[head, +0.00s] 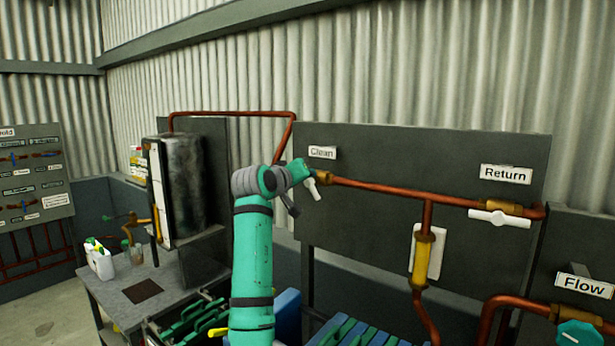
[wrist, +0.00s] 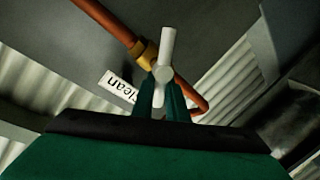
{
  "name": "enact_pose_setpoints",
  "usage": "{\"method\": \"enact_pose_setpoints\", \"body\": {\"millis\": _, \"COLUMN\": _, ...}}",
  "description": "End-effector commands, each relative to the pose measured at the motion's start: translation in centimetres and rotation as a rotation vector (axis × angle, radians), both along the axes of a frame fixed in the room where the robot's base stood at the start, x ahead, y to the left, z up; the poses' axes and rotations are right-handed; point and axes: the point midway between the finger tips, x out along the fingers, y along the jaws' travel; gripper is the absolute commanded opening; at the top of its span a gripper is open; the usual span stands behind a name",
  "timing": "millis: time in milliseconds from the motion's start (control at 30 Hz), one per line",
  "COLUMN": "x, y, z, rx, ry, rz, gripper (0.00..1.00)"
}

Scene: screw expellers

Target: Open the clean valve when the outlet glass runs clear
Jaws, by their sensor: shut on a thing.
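The clean valve's white handle (head: 314,189) sits at the left end of a copper pipe, below the "Clean" label (head: 321,153). My gripper (wrist: 160,100) is shut on this white handle (wrist: 167,47), with a green finger on each side. The handle lies at an angle across the pipe, and part of it is hidden by the fingers. In the head view my wrist covers part of the valve. A sight glass (head: 422,260) on a white backing plate hangs below the pipe and looks amber-yellow; I take it for the outlet glass.
The return valve's white handle (head: 499,219) lies nearly along its pipe on the right. A teal flow knob (head: 579,335) is at the lower right. The dark panel (head: 370,150) backs the pipes. A workbench (head: 115,300) with a white jug (head: 99,261) stands left.

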Motion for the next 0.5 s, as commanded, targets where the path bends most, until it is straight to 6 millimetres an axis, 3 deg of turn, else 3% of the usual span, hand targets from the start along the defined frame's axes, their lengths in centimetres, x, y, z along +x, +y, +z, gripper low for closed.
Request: {"method": "enact_pose_setpoints", "body": {"millis": 500, "x": 0.4, "y": 0.3, "z": -0.9, "rx": -0.398, "ry": 0.293, "rz": -0.006, "gripper": 0.0}}
